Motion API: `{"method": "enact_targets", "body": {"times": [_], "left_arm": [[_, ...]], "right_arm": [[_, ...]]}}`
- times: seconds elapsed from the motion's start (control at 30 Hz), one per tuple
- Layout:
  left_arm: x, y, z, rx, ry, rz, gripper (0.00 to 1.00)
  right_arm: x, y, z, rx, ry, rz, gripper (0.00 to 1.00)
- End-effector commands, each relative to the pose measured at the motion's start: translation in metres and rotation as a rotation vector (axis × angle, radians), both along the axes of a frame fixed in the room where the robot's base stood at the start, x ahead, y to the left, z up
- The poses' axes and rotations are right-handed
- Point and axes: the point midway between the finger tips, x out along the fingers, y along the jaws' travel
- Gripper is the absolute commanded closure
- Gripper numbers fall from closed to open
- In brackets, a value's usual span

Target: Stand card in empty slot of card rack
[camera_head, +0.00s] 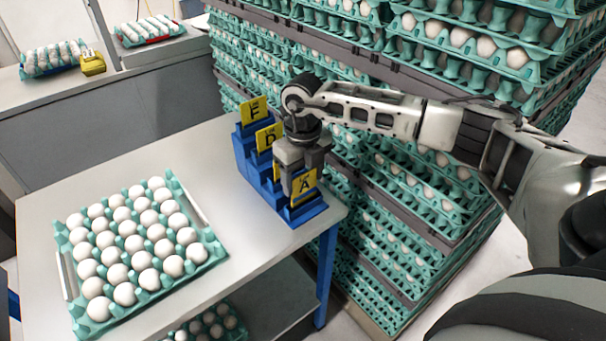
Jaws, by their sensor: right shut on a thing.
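The blue stepped card rack (246,158) stands at the right edge of the table. Yellow card F (253,110) stands in its top step and yellow card D (267,138) on a step below. Yellow card A (304,183) is upright at the lowest, nearest step. A thin strip of another yellow card (277,170) shows beside the gripper between D and A. My right gripper (300,185) points down over the lower steps, shut on a yellow card. Its fingers hide part of the rack, and I cannot tell which card they grip. My left gripper is out of view.
A teal tray of white eggs (205,262) lies on the left of the table (185,150). Tall stacks of egg trays (385,215) stand close behind and right of the rack. A counter with more trays is at the back left. The table between tray and rack is clear.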

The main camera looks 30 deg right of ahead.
Motion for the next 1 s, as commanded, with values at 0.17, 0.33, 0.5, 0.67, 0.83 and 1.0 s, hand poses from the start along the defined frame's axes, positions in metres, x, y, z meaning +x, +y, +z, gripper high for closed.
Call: {"method": "enact_targets", "body": {"times": [0.17,0.33,0.5,0.67,0.83,1.0], "left_arm": [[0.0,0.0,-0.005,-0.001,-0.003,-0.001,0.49],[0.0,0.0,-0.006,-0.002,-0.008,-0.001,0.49],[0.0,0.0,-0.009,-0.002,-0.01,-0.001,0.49],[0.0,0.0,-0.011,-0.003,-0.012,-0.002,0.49],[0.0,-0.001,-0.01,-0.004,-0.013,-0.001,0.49],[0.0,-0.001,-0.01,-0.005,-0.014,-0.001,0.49]], "right_arm": [[0.0,0.0,-0.008,0.0,0.0,0.0,0.59],[0.0,0.0,-0.014,0.0,0.0,0.001,0.59],[0.0,0.0,-0.02,0.0,0.0,0.001,0.59],[0.0,0.0,-0.026,0.0,0.0,0.001,0.59],[0.0,0.0,-0.027,0.0,-0.001,0.001,0.59],[0.0,0.0,-0.027,0.0,0.0,0.0,0.59]]}}
